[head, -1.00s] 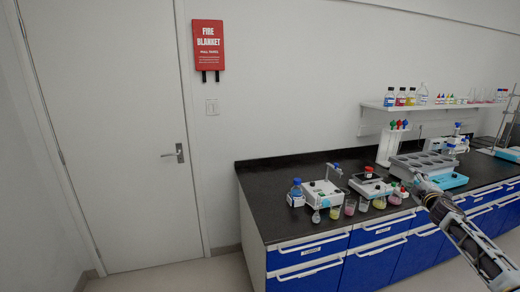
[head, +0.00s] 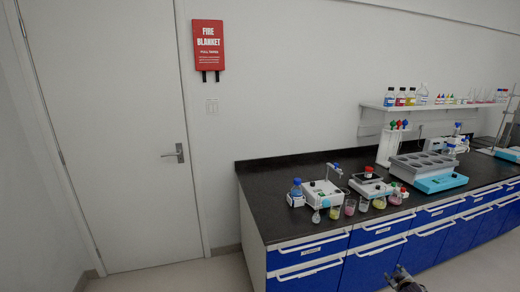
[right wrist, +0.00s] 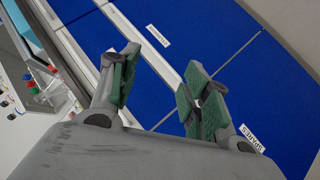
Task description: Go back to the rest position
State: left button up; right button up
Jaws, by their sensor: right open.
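My right gripper shows in the right wrist view (right wrist: 160,90), with its two green-padded fingers apart and nothing between them. Behind the fingers are blue drawer and cabinet fronts (right wrist: 235,50) with white handles. In the head view only a small part of my right arm (head: 402,281) shows at the bottom edge, low in front of the blue cabinets. My left gripper is not in the head view.
A black-topped bench (head: 285,225) runs along the wall at right, holding a blue-capped bottle (head: 296,190), small beakers (head: 350,207) and a grey rack on a light blue base (head: 440,184). Bottles stand on a shelf (head: 375,106). Floor at left front is clear.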

jog(key=s+a+f+m+g+y, duration=0.1)
jog(key=s+a+f+g, duration=0.1)
jog(key=s+a+f, duration=0.6)
jog(key=s+a+f+g+y, duration=0.15)
jog(key=s+a+f, duration=0.25)
jog(key=s+f, duration=0.7)
jog(key=s+a+f+m+g, duration=0.1)
jog(key=s+a+f+g, duration=0.1)
jog(key=s+a+f, duration=0.6)
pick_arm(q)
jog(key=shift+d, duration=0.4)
pick_arm(e)
jog(key=s+a+f+g, duration=0.1)
jog(key=s+a+f, duration=0.2)
jog(key=s, duration=0.9)
jog(key=s+a+f+g+y, duration=0.1)
jog(key=s+a+f, duration=0.3)
jog(key=s, duration=0.8)
jog(key=s+a+f+g, duration=0.2)
jog(key=s+a+f, duration=0.2)
jog(key=s, duration=0.8)
jog(key=shift+a+f+m, duration=0.25)
jog(key=shift+a+m, duration=0.05)
jog(key=shift+a, duration=0.15)
jog(key=shift+y, duration=0.25)
